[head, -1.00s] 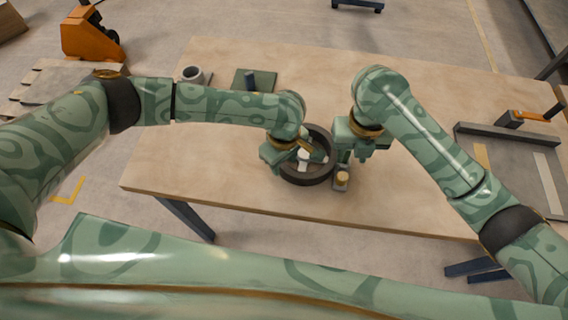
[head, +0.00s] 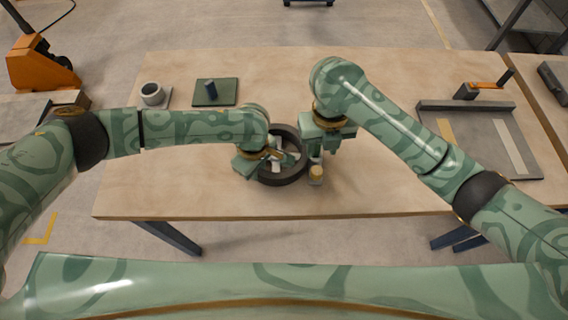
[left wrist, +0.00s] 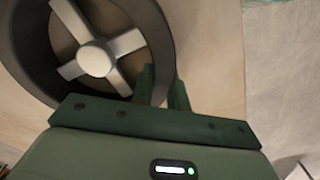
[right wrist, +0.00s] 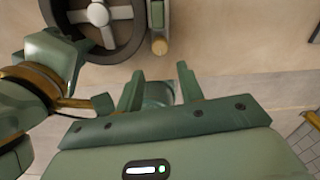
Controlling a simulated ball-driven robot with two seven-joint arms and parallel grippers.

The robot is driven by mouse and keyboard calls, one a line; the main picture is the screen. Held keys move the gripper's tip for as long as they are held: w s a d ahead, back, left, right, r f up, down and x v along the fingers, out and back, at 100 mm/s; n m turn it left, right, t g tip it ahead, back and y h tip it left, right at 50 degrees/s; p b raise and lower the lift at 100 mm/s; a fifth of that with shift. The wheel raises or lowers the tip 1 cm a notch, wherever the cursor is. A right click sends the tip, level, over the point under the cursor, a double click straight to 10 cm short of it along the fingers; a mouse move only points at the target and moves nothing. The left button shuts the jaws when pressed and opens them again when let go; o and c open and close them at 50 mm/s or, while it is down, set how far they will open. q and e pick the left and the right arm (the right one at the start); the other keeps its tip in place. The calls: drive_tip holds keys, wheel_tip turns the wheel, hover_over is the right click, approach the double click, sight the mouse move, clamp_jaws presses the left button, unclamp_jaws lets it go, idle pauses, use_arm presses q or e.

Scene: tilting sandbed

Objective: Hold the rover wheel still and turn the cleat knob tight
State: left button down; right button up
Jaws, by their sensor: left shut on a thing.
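The rover wheel (head: 287,181) lies on the table, a dark ring with pale spokes. Its spokes and hub also show in the left wrist view (left wrist: 97,58) and the right wrist view (right wrist: 98,14). My left gripper (head: 268,160) is shut on the rim, which runs between its fingers (left wrist: 162,88). The cleat knob (head: 316,174) is a small tan cylinder just right of the wheel. It shows beside the rim in the right wrist view (right wrist: 159,46). My right gripper (right wrist: 160,85) is open and apart from the knob; in the head view (head: 322,151) its fingertips are hard to see.
A grey cup (head: 152,94) and a green plate (head: 226,92) with a dark blue peg stand at the table's back left. The front of the wooden table (head: 200,200) is clear.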

sight(317, 169)
wheel_tip(317, 169, down, 10)
drive_tip(key=m, duration=0.4)
drive_tip(key=shift+r, duration=0.1)
idle(0.4)
drive_tip(key=c, duration=0.7)
